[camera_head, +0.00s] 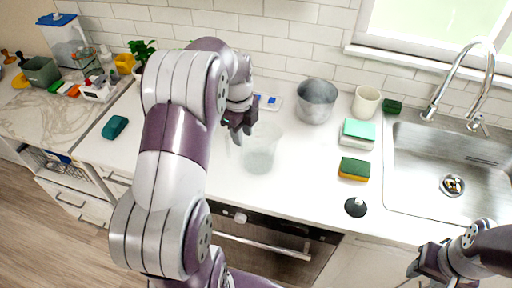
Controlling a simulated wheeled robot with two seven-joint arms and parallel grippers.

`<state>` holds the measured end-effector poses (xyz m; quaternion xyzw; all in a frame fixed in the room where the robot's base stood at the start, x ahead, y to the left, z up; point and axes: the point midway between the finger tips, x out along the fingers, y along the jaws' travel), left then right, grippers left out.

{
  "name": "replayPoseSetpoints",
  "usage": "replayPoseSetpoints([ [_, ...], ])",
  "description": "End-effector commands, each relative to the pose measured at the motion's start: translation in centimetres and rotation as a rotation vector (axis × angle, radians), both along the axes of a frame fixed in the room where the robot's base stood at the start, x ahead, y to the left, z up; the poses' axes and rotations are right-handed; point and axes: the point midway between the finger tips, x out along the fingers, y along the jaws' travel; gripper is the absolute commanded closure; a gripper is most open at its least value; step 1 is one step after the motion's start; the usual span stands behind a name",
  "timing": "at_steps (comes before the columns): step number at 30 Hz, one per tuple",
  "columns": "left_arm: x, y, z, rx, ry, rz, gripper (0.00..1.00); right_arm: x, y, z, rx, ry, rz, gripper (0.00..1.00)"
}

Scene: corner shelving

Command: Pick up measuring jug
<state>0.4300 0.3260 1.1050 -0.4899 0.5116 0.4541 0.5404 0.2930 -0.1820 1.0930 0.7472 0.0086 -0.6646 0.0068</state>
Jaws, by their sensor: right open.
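A clear, see-through jug (261,152), which looks like the measuring jug, stands upright on the white counter (305,170) near the middle of the camera_head view. My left gripper (243,132) is at the jug's upper left side, close to its rim. Whether it touches the jug, and how far apart its fingers are, I cannot tell. My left arm covers part of the counter to the left of the jug. My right gripper (420,268) is open and empty at the bottom right, in front of the counter and far from the jug.
A grey pot (316,101) and a cream cup (366,101) stand behind the jug to the right. Sponges (354,169), a small black object (356,207) and the sink (425,180) lie further right. A potted plant (142,50) is behind my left arm.

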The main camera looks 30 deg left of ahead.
Motion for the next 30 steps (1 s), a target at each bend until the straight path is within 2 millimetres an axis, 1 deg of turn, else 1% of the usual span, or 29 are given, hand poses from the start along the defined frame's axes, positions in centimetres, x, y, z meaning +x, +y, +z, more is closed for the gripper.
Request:
replayPoseSetpoints([
  [1, 0.1, 0.0, -0.5, 0.000, 0.000, 0.000, 0.67, 0.1, 0.0, 0.7, 0.000, -0.003, 0.000, 0.57],
  [3, 0.2, -0.1, -1.7, 0.000, -0.001, 0.001, 0.67, 0.1, 0.0, 0.9, 0.000, -0.003, 0.000, 0.57],
  [6, 0.3, -0.1, -2.6, 0.001, -0.002, 0.001, 0.67, 0.1, 0.0, 1.2, 0.000, -0.003, 0.000, 0.57],
  [8, 0.4, -0.3, -3.4, 0.000, 0.000, 0.001, 0.67, 0.1, 0.0, 1.8, 0.000, -0.003, 0.000, 0.57],
  [11, 0.7, -0.5, -5.3, 0.000, 0.000, 0.001, 0.67, 0.1, 0.0, 2.9, 0.000, -0.003, 0.000, 0.57],
  [12, 0.8, -0.5, -6.2, 0.001, -0.001, 0.002, 0.67, 0.1, 0.0, 2.9, 0.000, -0.003, 0.000, 0.57],
  [15, 0.9, -0.5, -7.4, 0.002, -0.003, 0.002, 0.67, 0.1, 0.0, 3.0, 0.000, -0.003, 0.000, 0.57],
  [18, 0.9, -0.5, -7.8, 0.002, -0.005, 0.002, 0.67, 0.1, 0.0, 3.0, 0.000, -0.003, 0.000, 0.57],
  [22, 0.9, -0.5, -7.8, 0.002, -0.005, 0.002, 0.67, 0.1, 0.0, 2.9, 0.000, -0.003, 0.000, 0.57],
  [23, 0.9, -0.5, -7.8, 0.002, -0.005, 0.002, 0.76, 0.1, 0.0, 2.9, 0.000, -0.003, 0.000, 0.57],
  [24, 0.9, -0.5, -7.8, 0.002, -0.005, 0.002, 0.89, 0.1, 0.0, 2.9, 0.000, -0.003, 0.000, 0.57],
  [25, 0.9, -0.5, -7.8, 0.002, -0.005, 0.002, 0.99, 0.1, 0.0, 2.9, 0.000, -0.003, 0.000, 0.57],
  [30, 0.9, -0.5, -7.7, 0.003, -0.006, 0.002, 1.00, 0.1, 0.0, 2.9, 0.000, -0.003, 0.000, 0.57],
])
